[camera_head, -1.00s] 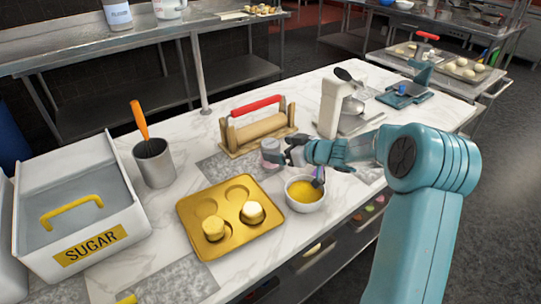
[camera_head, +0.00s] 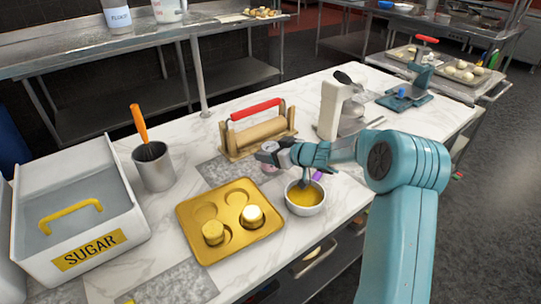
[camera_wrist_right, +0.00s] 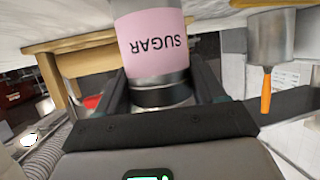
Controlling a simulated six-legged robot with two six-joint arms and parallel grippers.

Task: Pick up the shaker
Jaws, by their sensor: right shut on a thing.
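The shaker (camera_wrist_right: 153,45) is a pink cylinder marked SUGAR with a metal end. In the right wrist view it appears upside down between the two dark fingers of my right gripper (camera_wrist_right: 160,85). In the head view my right gripper (camera_head: 266,157) is closed around the shaker (camera_head: 270,168), in front of the rolling pin stand. Much of the shaker is hidden there by the fingers, and I cannot tell whether its base touches the counter. My left gripper is not in view.
A bowl of yellow contents (camera_head: 306,200) stands close under my right arm. A golden muffin tin (camera_head: 190,235) is in front, a rolling pin stand (camera_head: 231,152) behind. A white mixer (camera_head: 331,105), a metal cup (camera_head: 154,168) and a sugar bin (camera_head: 118,250) share the counter (camera_head: 172,205).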

